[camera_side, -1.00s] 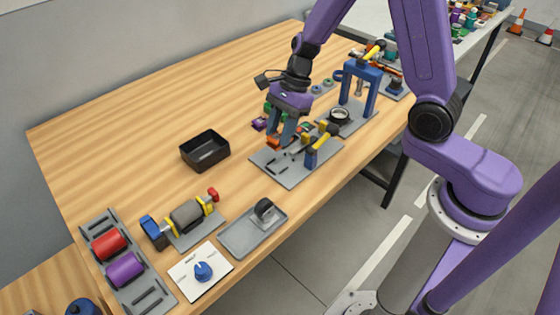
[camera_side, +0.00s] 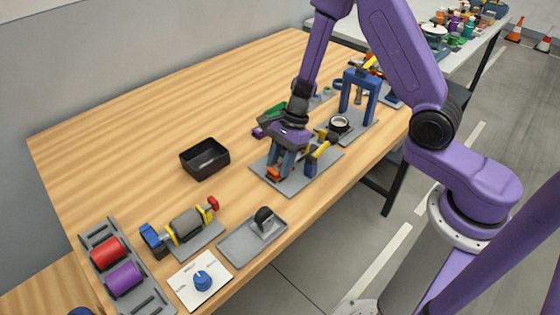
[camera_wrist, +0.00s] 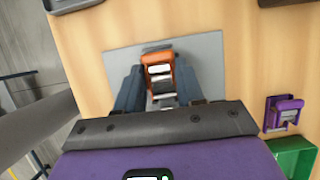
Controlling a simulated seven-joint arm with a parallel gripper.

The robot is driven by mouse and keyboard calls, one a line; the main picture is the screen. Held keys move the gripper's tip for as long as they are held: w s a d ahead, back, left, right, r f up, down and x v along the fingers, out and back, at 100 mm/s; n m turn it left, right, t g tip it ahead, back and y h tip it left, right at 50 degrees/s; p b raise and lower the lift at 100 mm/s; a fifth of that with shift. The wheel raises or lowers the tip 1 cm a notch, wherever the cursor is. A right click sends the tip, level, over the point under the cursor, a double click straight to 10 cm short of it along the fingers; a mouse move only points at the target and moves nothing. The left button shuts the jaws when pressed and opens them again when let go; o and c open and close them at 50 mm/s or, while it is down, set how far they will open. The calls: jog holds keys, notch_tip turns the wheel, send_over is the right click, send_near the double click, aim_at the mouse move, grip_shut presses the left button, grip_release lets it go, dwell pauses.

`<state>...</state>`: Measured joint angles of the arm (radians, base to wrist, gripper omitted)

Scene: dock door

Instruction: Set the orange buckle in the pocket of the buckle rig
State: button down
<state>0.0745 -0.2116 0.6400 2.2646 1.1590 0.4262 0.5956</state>
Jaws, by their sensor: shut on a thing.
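The orange buckle (camera_wrist: 158,62) is between the two blue fingers of my gripper (camera_wrist: 152,88) in the wrist view, and the jaws are shut on it. In the side view my gripper (camera_side: 282,170) is low over the grey plate of the buckle rig (camera_side: 300,185), with the orange buckle (camera_side: 273,173) at its fingertips. The rig's plate (camera_wrist: 207,60) lies under the buckle in the wrist view. The pocket is hidden by the gripper and the buckle. I cannot tell whether the buckle touches the plate.
A yellow-handled blue clamp (camera_side: 312,165) stands on the rig close to the right of my gripper. A purple buckle (camera_wrist: 284,112) and a green bin (camera_wrist: 294,155) are close by. A black bin (camera_side: 205,158) stands to the left, with clear table around it.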

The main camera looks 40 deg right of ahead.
jog(key=shift+f, duration=0.15)
jog(key=c, duration=0.7)
grip_release()
jog(key=v, duration=1.2)
jog(key=s+r+n+h, duration=0.2)
jog(key=s+r+n, duration=0.1)
jog(key=s+n, duration=0.9)
jog(key=s+r+n+h, duration=0.2)
jog(key=s+r+n, duration=0.1)
jog(key=s+n, duration=1)
jog(key=n, duration=0.5)
jog(key=shift+d+r+n, duration=0.2)
jog(key=shift+d+n, duration=0.1)
jog(key=shift+d, duration=0.05)
